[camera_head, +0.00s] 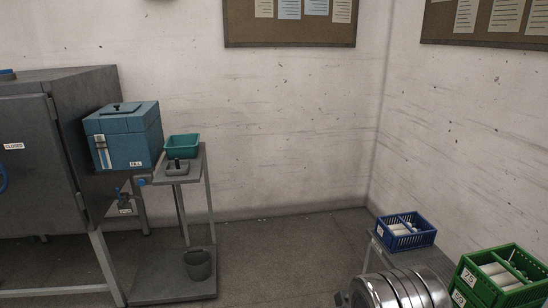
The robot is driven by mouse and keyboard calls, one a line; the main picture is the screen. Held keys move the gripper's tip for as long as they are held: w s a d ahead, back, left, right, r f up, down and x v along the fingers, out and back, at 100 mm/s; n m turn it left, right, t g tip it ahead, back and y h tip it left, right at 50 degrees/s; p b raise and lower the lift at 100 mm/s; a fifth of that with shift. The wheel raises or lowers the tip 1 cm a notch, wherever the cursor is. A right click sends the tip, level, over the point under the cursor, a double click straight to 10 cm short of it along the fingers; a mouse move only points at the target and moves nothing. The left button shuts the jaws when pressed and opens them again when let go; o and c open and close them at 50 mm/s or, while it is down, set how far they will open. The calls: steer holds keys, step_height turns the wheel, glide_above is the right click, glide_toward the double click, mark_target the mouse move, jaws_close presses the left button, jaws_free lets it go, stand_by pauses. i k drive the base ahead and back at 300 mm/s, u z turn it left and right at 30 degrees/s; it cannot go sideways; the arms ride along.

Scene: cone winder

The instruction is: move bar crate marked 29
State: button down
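No crate with a clearly readable 29 shows. A blue crate (405,232) with pale cylindrical things inside sits on a grey stand at the lower right. Its white label is too small to read for sure. A green crate (500,282) at the right edge carries a label that seems to read 75 and also holds pale cylinders. My gripper is not in view.
A shiny ribbed metal cylinder (405,289) stands in front of the blue crate. At left are a dark cabinet (25,150), a teal box (124,136) and a trolley (172,290) with a green tray (182,146) and a bucket (198,263). The middle floor is clear.

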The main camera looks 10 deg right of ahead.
mark_target(404, 236)
steer(key=u, duration=0.05)
steer(key=i, duration=2.15)
steer(key=z, duration=0.6)
steer(key=i, duration=0.75)
steer(key=z, duration=0.45)
steer(key=i, duration=0.8)
steer(key=z, duration=0.3)
